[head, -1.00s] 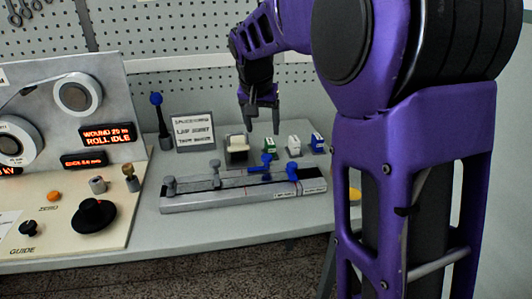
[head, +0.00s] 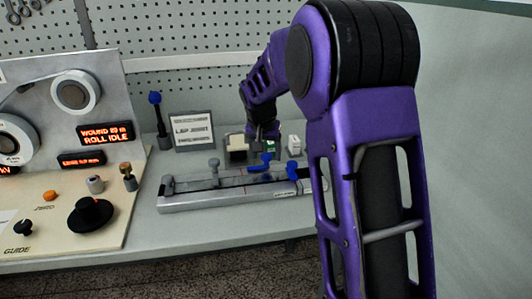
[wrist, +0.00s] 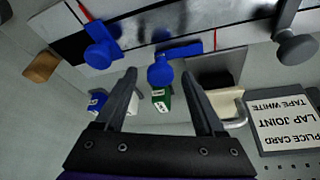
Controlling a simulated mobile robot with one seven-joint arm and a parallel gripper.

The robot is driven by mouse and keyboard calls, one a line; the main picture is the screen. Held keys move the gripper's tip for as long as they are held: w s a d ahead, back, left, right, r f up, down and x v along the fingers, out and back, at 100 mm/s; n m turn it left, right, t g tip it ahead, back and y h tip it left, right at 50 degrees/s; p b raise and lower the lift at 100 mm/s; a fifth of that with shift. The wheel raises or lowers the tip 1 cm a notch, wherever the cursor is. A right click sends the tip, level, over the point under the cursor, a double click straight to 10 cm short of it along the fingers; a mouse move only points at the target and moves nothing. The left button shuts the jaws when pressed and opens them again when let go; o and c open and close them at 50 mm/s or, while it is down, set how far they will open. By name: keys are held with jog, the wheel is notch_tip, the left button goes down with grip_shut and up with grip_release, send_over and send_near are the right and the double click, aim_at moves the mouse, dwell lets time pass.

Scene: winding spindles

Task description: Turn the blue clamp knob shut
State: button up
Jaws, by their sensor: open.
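Two blue clamp knobs show on the grey splicing block (head: 230,200). One blue knob (head: 266,159) has a blue arm lying across the block; it also shows in the wrist view (wrist: 160,71). The other blue knob (head: 291,172) stands to its right and appears at upper left in the wrist view (wrist: 101,50). My gripper (head: 263,137) points down behind the first knob. In the wrist view my gripper (wrist: 158,76) is open and empty, and the first knob lies between its fingertip lines, seemingly beyond them. I cannot tell whether either clamp is tight.
A green box (head: 271,147), a white box (head: 294,145) and a cream block (head: 236,147) stand behind the block. A sign (head: 192,130) and a blue-topped post (head: 157,115) stand to the left. Grey knobs (head: 214,164) sit on the block. A control panel (head: 60,215) fills the left.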

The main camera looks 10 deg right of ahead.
grip_shut()
jog(key=shift+r+n, duration=0.1)
jog(key=shift+n, duration=0.2)
jog(key=n+p, duration=0.1)
jog(key=n+y, duration=0.1)
jog(key=n+p, duration=0.1)
jog(key=shift+s+d+r+n+y+p, duration=0.1)
jog(key=shift+d+n+y+p, duration=0.15)
jog(key=shift+n+y+p, duration=0.05)
jog(key=n+y+p, duration=0.1)
jog(key=n+p, duration=0.1)
jog(key=n, duration=0.2)
jog(key=shift+d+y, duration=0.15)
jog(key=shift+y, duration=0.25)
jog(key=n+p, duration=0.1)
jog(key=n, duration=0.1)
jog(key=n+y+p, duration=0.1)
jog(key=n, duration=0.2)
jog(key=shift+w+d+g+y, duration=0.1)
jog(key=shift+w+g+y, duration=0.1)
jog(key=shift+g+y, duration=0.15)
jog(key=n+g+p, duration=0.1)
jog(key=n, duration=0.1)
jog(key=n+p, duration=0.1)
jog(key=n, duration=0.1)
jog(key=shift+w+n+g+y, duration=0.1)
jog(key=shift+n+g+y, duration=0.25)
jog(key=shift+n, duration=0.05)
jog(key=shift+f, duration=0.2)
